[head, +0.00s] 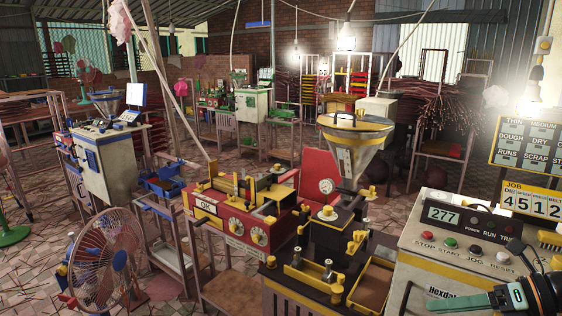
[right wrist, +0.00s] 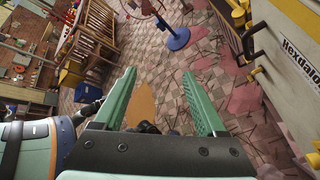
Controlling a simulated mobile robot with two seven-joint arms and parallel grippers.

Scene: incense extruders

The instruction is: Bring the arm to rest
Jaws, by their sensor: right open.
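In the right wrist view, the two green fingers of my right gripper (right wrist: 158,75) stand wide apart. Nothing is between them, and tiled floor shows beyond. The same cabinet (right wrist: 283,75) is at the right of that view, apart from the fingers. I do not make out my left gripper in either view.
A red and black extruder (head: 235,215) with a steel hopper (head: 357,140) stands in the middle. A fan (head: 103,262) is at the lower left. A blue-based stand (right wrist: 178,40) and a cluttered workbench (right wrist: 30,55) show in the wrist view. Tiled floor (right wrist: 215,85) lies between bench and cabinet.

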